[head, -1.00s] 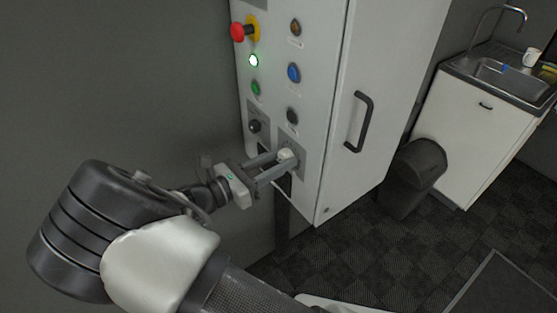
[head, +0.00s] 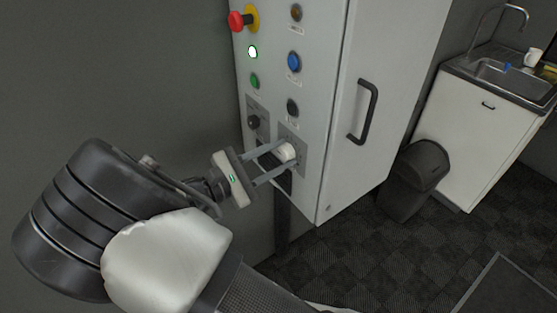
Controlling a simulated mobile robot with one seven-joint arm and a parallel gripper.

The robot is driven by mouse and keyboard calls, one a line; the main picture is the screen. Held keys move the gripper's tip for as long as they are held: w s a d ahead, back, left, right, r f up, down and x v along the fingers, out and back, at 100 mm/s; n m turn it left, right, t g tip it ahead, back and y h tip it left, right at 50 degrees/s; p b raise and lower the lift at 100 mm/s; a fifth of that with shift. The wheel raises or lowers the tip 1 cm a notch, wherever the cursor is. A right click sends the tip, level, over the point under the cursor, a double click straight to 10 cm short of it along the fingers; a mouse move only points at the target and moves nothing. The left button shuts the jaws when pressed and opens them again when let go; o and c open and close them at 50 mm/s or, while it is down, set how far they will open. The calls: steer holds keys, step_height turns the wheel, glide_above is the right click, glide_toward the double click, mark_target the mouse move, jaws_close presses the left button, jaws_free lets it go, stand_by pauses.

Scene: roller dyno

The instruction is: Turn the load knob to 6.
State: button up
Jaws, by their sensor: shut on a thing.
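A pale, round knob (head: 287,151) sits on a grey plate low on the front of the white control cabinet. My gripper (head: 283,154) reaches it from the left, with one finger above and one below, and is shut on it. The knob's pointer and the scale marks around it are too small and partly covered to read. A smaller dark knob (head: 254,121) sits on another plate up and to the left, apart from my fingers. I cannot read which label belongs to which knob.
Above are a red emergency button (head: 237,21), a lit white-green lamp (head: 252,52), a green button (head: 255,81), a blue button (head: 294,62) and a dark button (head: 293,107). The cabinet door handle (head: 368,111), a bin (head: 413,180) and a sink (head: 500,72) are to the right.

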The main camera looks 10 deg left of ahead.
steer(key=m+b, duration=0.1)
steer(key=m, duration=0.1)
steer(key=m+b, duration=0.3)
steer(key=m, duration=0.1)
steer(key=shift+f, duration=0.25)
steer(key=m+b, duration=0.5)
steer(key=m, duration=0.1)
steer(key=m+b, duration=0.3)
steer(key=b, duration=0.1)
steer(key=shift+f+m, duration=0.15)
steer(key=shift+m, duration=0.15)
steer(key=m+b, duration=0.3)
steer(key=b, duration=0.1)
steer(key=shift+m, duration=0.3)
steer(key=m+b, duration=0.3)
steer(key=b, duration=0.1)
steer(key=shift+b, duration=0.4)
steer(key=shift+r+m+b, duration=0.2)
steer(key=shift+m+b, duration=0.35)
steer(key=shift+m, duration=0.05)
steer(key=o, duration=1.1)
steer(key=shift+r, duration=0.1)
steer(key=shift+c, duration=0.2)
